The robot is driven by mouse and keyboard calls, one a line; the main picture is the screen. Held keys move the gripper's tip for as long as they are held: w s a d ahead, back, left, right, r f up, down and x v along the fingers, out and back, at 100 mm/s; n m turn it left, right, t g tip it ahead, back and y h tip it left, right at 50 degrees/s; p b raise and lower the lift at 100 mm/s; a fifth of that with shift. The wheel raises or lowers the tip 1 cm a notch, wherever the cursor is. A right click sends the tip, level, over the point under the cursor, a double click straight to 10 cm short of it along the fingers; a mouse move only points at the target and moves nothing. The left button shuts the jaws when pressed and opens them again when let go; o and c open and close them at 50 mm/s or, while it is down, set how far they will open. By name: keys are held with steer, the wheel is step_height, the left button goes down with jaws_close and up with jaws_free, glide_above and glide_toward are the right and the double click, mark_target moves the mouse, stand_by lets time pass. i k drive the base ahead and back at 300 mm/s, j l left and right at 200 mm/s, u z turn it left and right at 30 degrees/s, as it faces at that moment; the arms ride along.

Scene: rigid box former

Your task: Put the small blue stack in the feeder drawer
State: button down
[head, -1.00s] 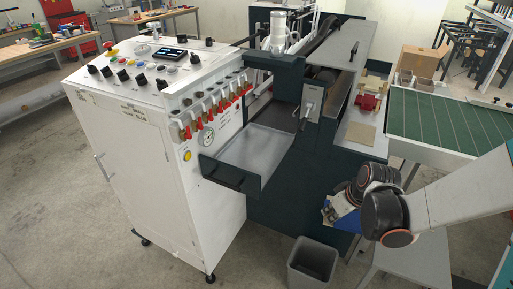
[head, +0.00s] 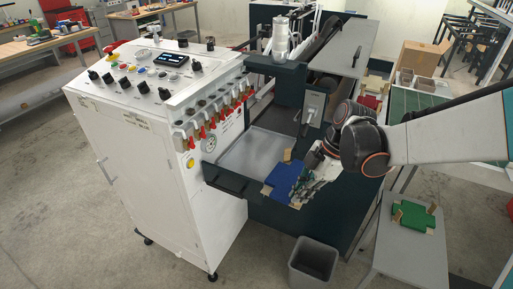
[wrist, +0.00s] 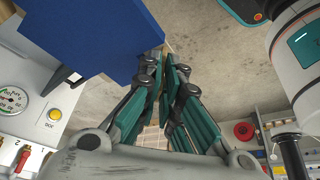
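The small blue stack (head: 283,177) is a flat blue piece with tan bits at its edges. It is held off the ground over the front right part of the open feeder drawer (head: 250,150). My gripper (head: 303,181) comes from the right and is shut on the stack's near right edge. In the wrist view the blue stack (wrist: 95,38) fills the upper left, and the teal fingers of my gripper (wrist: 166,62) are close together at its corner, with a thin tan strip between them. The stack hides the drawer's front right corner; the metal drawer floor looks empty.
The white control cabinet (head: 150,150) with red-handled valves borders the drawer on the left. The dark machine body (head: 275,105) rises behind it. A grey bin (head: 313,262) stands on the floor below. A green stack (head: 413,217) lies on a grey side table (head: 400,250) at right.

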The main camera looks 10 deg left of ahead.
mark_target(258, 152)
steer(key=i+j, duration=0.6)
steer(key=i, duration=0.2)
